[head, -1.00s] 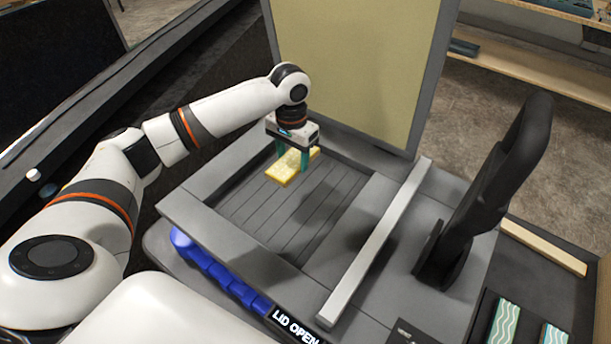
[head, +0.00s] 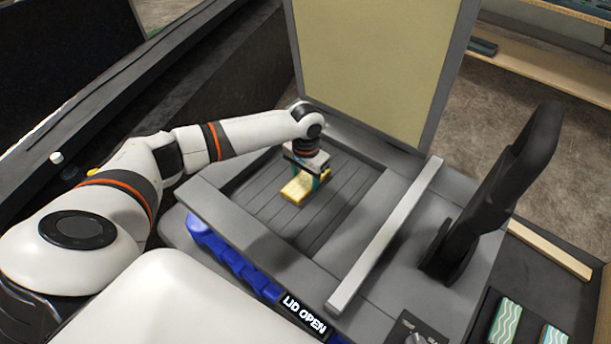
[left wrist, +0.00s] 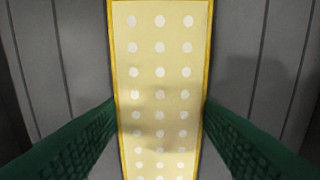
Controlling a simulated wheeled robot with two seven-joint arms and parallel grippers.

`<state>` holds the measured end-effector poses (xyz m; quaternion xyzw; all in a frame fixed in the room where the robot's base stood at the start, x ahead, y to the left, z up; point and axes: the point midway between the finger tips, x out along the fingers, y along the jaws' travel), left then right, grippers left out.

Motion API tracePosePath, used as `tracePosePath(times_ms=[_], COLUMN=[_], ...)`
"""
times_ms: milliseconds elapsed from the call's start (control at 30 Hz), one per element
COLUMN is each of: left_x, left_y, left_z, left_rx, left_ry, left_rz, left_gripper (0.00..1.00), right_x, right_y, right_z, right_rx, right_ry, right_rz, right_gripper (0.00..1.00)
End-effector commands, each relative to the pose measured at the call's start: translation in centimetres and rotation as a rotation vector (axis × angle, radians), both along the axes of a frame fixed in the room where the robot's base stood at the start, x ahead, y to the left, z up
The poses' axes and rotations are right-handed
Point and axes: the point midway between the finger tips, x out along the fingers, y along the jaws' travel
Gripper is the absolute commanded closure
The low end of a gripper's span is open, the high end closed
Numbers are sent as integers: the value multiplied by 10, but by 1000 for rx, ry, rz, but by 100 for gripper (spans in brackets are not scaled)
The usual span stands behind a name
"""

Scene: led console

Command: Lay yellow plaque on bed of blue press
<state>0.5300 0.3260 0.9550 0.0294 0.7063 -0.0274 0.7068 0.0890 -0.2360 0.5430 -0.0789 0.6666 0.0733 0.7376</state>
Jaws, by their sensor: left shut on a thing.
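The yellow plaque (head: 296,188) is a flat pale-yellow piece with rows of white dots and a deeper yellow rim; it also shows in the left wrist view (left wrist: 160,70). My left gripper (head: 306,180) is shut on the plaque, its green fingers at the plaque's two long sides. The plaque is over the grey slatted bed (head: 330,215) of the blue press (head: 235,262), low and close to the slats. I cannot tell whether it touches them. The press lid (head: 375,65) stands open behind the bed, and a label reads "LID OPEN". My right gripper is not in view.
A pale bar (head: 385,240) crosses the press right of the bed. A tall black lever (head: 500,190) stands further right. Patterned plaques (head: 505,322) lie in a dark tray at lower right. Bare slats surround the held plaque.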

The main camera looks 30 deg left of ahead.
Motion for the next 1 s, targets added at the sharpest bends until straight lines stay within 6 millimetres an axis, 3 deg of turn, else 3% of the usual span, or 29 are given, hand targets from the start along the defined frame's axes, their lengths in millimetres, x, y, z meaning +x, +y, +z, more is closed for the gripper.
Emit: tracePosePath(times_ms=[67,100,233,633,1000], left_x=[0,0,0,1,1], left_y=[0,0,0,0,0], left_z=[-2,-2,-2,7,82], left_rx=[0,0,0,-1,0], left_ry=[0,0,0,-2,-5], left_rz=[1,1,0,1,1], left_gripper=[71,43,24,24,24], right_x=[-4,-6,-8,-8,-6], right_y=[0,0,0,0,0], right_z=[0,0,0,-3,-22], right_rx=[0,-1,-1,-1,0], right_ry=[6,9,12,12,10], right_rz=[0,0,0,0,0], right_gripper=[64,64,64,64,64])
